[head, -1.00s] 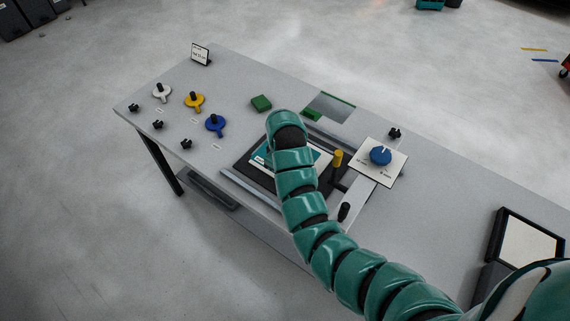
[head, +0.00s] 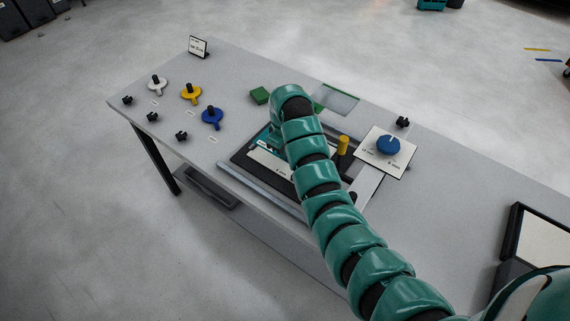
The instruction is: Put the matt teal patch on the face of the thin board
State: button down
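A dark fixture (head: 243,158) with a grey metal front rail lies on the table. On it is a pale, thin board-like piece (head: 268,165) with small dark lettering, partly covered by my teal arm. A small teal area (head: 268,138) shows at the fixture's back left beside my arm; I cannot tell whether it is the patch or part of my wrist. My arm reaches over the fixture and bends down at its far end. My gripper is hidden behind the arm, so its hold and contact are not visible.
A yellow upright knob (head: 343,146) and a blue dial on a white plate (head: 388,146) stand right of my arm. A green block (head: 260,95) lies behind. White, yellow and blue (head: 212,118) handled discs and black knobs sit left. A framed tray (head: 535,240) is at right.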

jog(key=w+f+b, duration=0.2)
jog(key=f, duration=0.1)
jog(key=shift+b, duration=0.35)
jog(key=shift+w+d+r+p, duration=0.1)
jog(key=shift+w+r+p, duration=0.15)
jog(key=shift+p, duration=0.2)
jog(key=shift+w+f+p, duration=0.4)
jog(key=shift+w+f, duration=0.15)
jog(key=shift+f, duration=0.2)
jog(key=shift+f, duration=0.15)
jog(key=shift+w+f, duration=0.1)
jog(key=shift+f, duration=0.25)
jog(key=shift+f+p, duration=0.3)
jog(key=shift+f, duration=0.95)
jog(key=shift+f, duration=0.1)
